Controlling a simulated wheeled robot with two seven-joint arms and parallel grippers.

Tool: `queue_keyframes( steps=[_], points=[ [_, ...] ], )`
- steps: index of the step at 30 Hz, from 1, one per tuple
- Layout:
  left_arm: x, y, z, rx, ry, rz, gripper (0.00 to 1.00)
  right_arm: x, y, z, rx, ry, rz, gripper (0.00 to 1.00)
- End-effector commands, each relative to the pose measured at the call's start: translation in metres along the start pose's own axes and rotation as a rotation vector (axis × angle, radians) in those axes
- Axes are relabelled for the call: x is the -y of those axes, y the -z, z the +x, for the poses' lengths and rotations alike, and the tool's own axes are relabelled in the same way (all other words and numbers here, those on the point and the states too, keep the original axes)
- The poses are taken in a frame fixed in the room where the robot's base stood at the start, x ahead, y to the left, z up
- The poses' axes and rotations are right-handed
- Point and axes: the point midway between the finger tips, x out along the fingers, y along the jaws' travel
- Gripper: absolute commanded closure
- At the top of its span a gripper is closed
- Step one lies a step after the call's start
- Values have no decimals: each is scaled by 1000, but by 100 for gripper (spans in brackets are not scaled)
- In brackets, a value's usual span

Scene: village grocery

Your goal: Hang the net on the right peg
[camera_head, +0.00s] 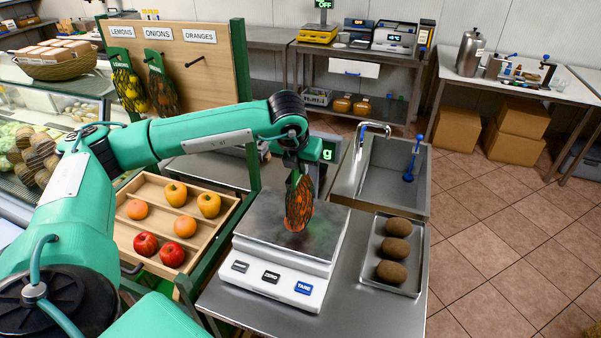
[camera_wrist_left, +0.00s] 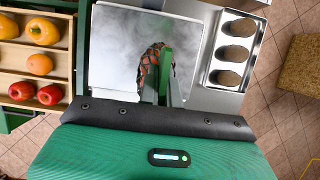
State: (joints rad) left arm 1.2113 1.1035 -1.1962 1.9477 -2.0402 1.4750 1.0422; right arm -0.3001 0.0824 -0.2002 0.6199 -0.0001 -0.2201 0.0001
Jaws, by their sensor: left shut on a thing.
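My left gripper (camera_head: 296,166) is over the scale, shut on a net of oranges (camera_head: 299,205). The net hangs down from it with a dark mesh and orange fruit inside. Whether its lower end touches the scale's plate cannot be told. In the left wrist view the net (camera_wrist_left: 149,70) is partly hidden behind a green finger. The pegboard (camera_head: 180,50) stands at the back left. Its right peg (camera_head: 194,61), under the ORANGES label, is bare. A lemon net (camera_head: 129,85) and an onion net (camera_head: 160,88) hang under the other labels. My right gripper is out of view.
The scale (camera_head: 272,272) stands on a steel counter. A tray (camera_head: 411,290) with three brown fruits is to its right, a sink (camera_head: 393,172) behind. A wooden crate (camera_head: 122,238) of fruit is left. The pegboard's green post (camera_head: 241,60) rises right of the board.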

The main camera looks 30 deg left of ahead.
Motion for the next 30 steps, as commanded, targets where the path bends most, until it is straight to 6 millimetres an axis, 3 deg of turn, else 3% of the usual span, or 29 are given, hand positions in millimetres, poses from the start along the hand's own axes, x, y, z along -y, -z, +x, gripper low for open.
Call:
queue_keyframes(
  steps=[6, 20, 21, 23, 30],
  points=[
    [0, 10, 25, 0, 0, 0, 100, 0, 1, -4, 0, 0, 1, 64],
    [0, 13, 31, 1, 1, 0, 100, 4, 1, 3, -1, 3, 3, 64],
    [0, 13, 30, -2, 0, 1, 87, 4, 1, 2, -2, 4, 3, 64],
    [0, 13, 30, -2, 0, 1, 75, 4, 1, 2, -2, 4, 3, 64],
    [0, 13, 30, -2, 0, 1, 73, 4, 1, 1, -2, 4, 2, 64]
  ],
)
